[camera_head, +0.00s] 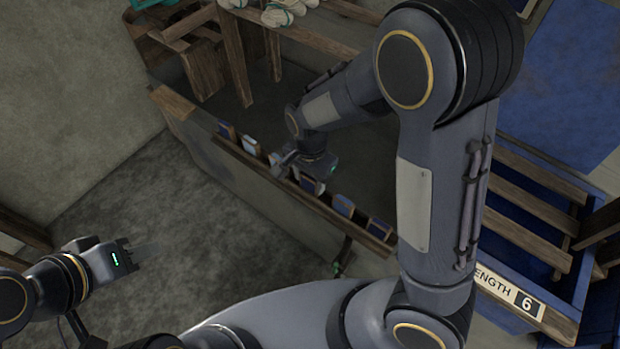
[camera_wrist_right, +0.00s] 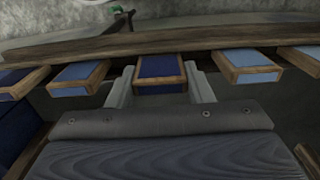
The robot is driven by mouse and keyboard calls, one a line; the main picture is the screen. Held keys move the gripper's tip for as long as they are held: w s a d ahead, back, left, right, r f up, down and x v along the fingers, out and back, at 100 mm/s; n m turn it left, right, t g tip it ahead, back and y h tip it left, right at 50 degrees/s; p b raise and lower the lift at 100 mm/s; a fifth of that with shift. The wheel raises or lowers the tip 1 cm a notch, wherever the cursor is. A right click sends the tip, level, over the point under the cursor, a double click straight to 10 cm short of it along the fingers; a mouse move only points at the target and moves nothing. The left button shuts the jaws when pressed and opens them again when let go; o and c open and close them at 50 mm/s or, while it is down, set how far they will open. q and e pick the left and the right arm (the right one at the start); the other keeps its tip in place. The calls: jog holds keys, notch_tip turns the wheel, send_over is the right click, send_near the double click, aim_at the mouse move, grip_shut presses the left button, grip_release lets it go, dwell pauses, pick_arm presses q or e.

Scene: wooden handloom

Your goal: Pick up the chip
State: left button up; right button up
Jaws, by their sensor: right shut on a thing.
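The chip (camera_wrist_right: 160,70) is a small dark blue block with a wooden edge, at the middle of the right wrist view. It sits at the wooden rail, in a row of similar chips. My right gripper (camera_wrist_right: 160,90) has one finger on each side of it and is shut on it. In the head view my right gripper (camera_head: 285,163) is down at the rail and hides part of the row. My left gripper (camera_head: 130,254) is at the lower left over the floor, away from the rail; its finger gap is not clear.
The rail (camera_head: 235,155) runs along a low bench side. A blue slatted crate (camera_head: 535,212) stands at right. Wooden loom posts (camera_head: 235,60) rise behind. Floor at left is clear.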

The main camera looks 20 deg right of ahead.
notch_tip(320, 180, up, 3)
jog(key=shift+f+p, duration=0.1)
jog(key=shift+p, duration=0.3)
jog(key=s+d+r+p, duration=0.4)
jog(key=s+r, duration=0.5)
jog(key=s, duration=0.4)
jog(key=shift+d+r, duration=0.2)
jog(key=shift+d, duration=0.2)
